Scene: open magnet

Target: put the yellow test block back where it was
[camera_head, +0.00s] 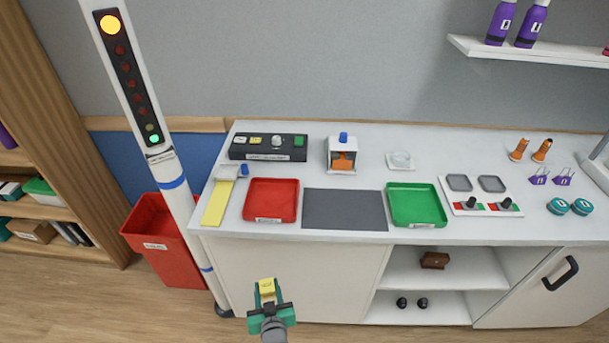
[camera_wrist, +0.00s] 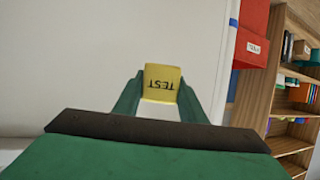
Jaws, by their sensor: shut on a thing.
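The yellow test block (camera_head: 266,286) is held between the green fingers of my gripper (camera_head: 269,296), in front of the white cabinet and below the counter's front edge. In the wrist view, the block (camera_wrist: 163,84) shows the word TEST upside down, and my gripper (camera_wrist: 160,95) is shut on its sides. A yellow strip (camera_head: 217,202) lies at the counter's left end, with a grey and blue piece (camera_head: 231,172) at its back. The frames do not show where the block was before.
The counter (camera_head: 345,262) holds a red tray (camera_head: 270,200), a grey mat (camera_head: 345,209), a green tray (camera_head: 416,205) and a black button box (camera_head: 268,147). A white pole (camera_head: 177,205) with lights stands at the counter's left, beside a red bin (camera_head: 165,240).

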